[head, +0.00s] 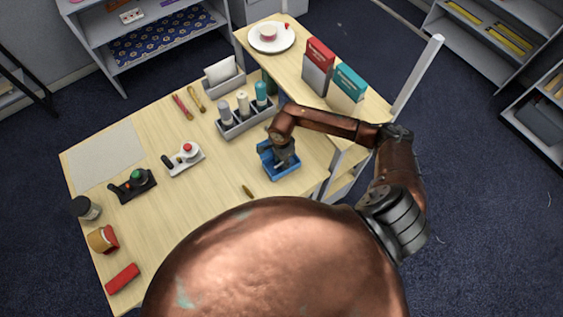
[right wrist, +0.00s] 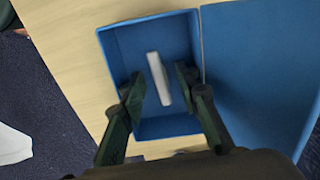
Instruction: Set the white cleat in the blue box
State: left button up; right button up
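The blue box (head: 284,174) stands near the right edge of the wooden table, and my right gripper (head: 283,158) reaches down into it. In the right wrist view the open blue box (right wrist: 120,45) fills the middle. The white cleat (right wrist: 158,78), a narrow white bar, shows inside the box's outline, between the fingers of my right gripper (right wrist: 160,84). The fingers are apart, with a visible gap on each side of the cleat. I cannot tell whether the cleat rests on the box floor. My left gripper is not in view.
A grey caddy with bottles (head: 245,117) stands just behind the box. A large blue panel (right wrist: 262,70) adjoins the box in the right wrist view. A small brown item (head: 248,191) lies in front. Red and teal boxes (head: 318,67) stand at the back right.

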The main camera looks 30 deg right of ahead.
aim_at(281, 163)
jog(key=shift+r, duration=0.15)
notch_tip(281, 163, up, 12)
jog(key=b, duration=0.2)
jog(key=shift+b, duration=0.3)
